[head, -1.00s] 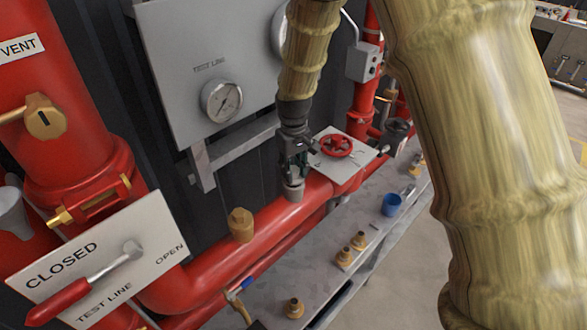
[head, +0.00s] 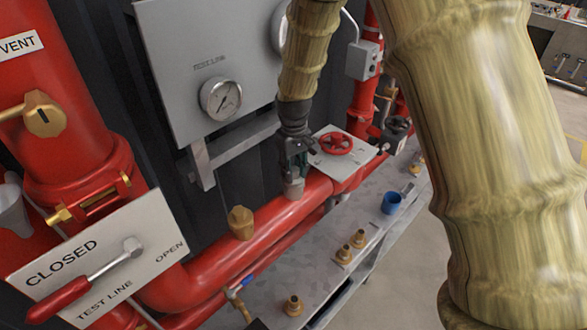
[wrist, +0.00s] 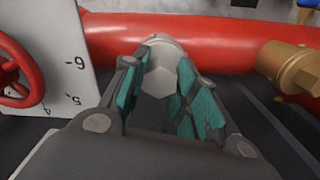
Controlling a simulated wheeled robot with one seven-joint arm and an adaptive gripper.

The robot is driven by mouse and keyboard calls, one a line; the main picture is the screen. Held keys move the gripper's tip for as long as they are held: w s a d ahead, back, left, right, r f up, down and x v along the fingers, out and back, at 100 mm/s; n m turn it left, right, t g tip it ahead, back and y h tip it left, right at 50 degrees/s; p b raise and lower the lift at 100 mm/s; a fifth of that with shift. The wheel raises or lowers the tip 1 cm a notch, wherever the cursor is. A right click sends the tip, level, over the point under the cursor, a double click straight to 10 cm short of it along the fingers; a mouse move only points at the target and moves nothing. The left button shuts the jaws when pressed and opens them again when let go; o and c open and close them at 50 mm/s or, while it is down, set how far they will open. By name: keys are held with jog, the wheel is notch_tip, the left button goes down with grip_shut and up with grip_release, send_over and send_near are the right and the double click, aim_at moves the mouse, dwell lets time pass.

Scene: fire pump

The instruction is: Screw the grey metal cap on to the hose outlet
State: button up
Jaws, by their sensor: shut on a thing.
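The grey metal cap (wrist: 158,78) has a hexagonal end and sits between my gripper's teal-padded fingers in the wrist view. My gripper (wrist: 166,68) is shut on it. In the head view my gripper (head: 294,176) points down over the red pipe, with the grey cap (head: 293,188) at its tips. The cap is at the hose outlet on top of the pipe. The outlet itself is hidden under the cap and fingers, so I cannot tell how far the thread is engaged.
A brass fitting (head: 240,222) stands on the red pipe (head: 270,226) to the left. A red handwheel (head: 336,143) on a white plate is close at the right. Below, a metal shelf (head: 325,270) holds brass fittings (head: 294,305) and a blue cup (head: 391,203).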

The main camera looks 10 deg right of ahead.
jog(key=shift+f, duration=0.35)
dwell(0.9)
jog(key=o, duration=0.4)
jog(key=c, duration=0.5)
jog(key=shift+o, duration=0.2)
jog(key=m+p, duration=0.1)
jog(key=m, duration=0.1)
jog(key=shift+r+m, duration=0.15)
jog(key=shift+m, duration=0.25)
jog(key=m+p, duration=0.1)
jog(key=m, duration=0.2)
jog(key=shift+w+m, duration=0.1)
jog(key=shift+m, duration=0.2)
grip_shut()
